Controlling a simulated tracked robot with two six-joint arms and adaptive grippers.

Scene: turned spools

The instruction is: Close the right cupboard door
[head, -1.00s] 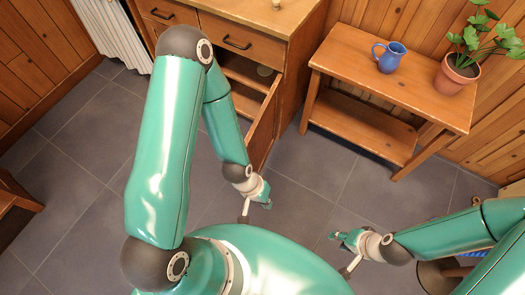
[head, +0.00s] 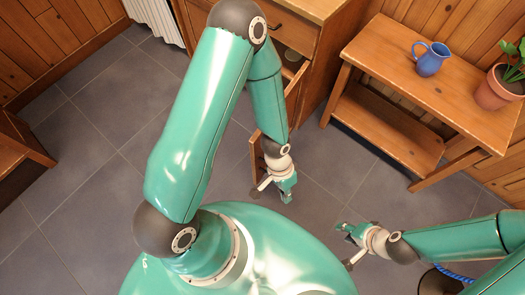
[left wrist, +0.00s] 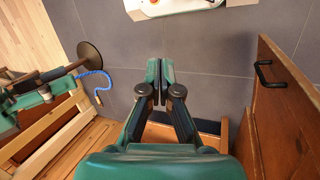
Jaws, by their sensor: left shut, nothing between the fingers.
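The wooden cupboard (head: 318,50) stands at the top middle of the head view. Its right door (head: 257,170) stands open, swung out toward me and partly hidden behind my left arm. In the left wrist view the door (left wrist: 296,112) is at the right, with its black handle (left wrist: 268,74) facing the gripper's side. My left gripper (head: 288,193) is shut and empty, just right of the door's free end in the head view. The wrist view shows its fingers (left wrist: 159,82) together, apart from the handle. My right gripper (head: 346,232) is clear of the door; its fingers are too small to judge.
A low wooden bench (head: 395,75) with a blue jug (head: 431,60) and a potted plant (head: 497,90) stands right of the cupboard. Grey floor (head: 95,130) at the left is clear.

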